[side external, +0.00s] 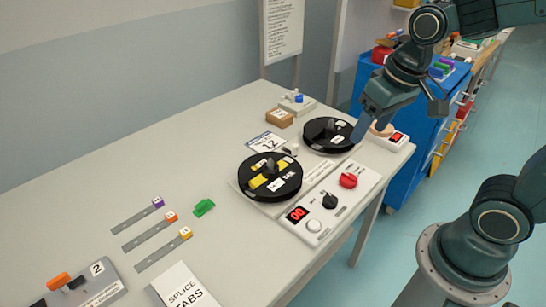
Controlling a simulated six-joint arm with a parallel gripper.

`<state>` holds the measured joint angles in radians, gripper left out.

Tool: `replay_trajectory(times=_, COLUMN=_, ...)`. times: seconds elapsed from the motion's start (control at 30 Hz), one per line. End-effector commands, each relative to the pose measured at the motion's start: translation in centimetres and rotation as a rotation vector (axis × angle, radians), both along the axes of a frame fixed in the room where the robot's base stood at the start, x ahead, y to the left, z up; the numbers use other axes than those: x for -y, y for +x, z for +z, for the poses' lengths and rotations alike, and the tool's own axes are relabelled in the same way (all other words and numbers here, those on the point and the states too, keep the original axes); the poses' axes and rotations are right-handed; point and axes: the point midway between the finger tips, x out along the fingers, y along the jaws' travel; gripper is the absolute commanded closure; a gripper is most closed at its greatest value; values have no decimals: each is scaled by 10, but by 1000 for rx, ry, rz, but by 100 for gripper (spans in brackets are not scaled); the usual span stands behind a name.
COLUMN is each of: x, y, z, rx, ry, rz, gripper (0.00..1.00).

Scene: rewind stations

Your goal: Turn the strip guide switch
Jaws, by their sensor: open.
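A white control panel (322,222) lies near the table's right edge. It carries a red knob (348,181), a black knob (330,201), a round white button (314,226) and a red display (297,215) that seems to read 00. The panel's labels are too small to read, so I cannot tell which control is the strip guide switch. My gripper (371,127) is open, pointing down beside the right rim of the far black reel (322,146). It is above and behind the panel, apart from both knobs. It partly hides a small device behind it.
A near black reel (262,187) with yellow parts stands left of the panel. A small white device with a red display (397,138) sits at the far right corner. A blue cart (390,170) stands beyond the table.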

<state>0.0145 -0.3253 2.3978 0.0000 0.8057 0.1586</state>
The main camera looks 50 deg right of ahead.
Motion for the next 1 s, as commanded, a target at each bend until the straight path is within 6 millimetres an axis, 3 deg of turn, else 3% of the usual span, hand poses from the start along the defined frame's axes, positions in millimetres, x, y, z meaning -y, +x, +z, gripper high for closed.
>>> replay_trajectory(times=0.3, x=3, y=35, z=-47, rx=-138, ry=20, rz=-98, gripper=43)
replay_trajectory(times=0.6, x=6, y=57, z=-90, rx=-237, ry=29, rz=-178, gripper=43)
replay_trajectory(times=1.0, x=6, y=61, z=-103, rx=-262, ry=30, rz=-201, gripper=43)
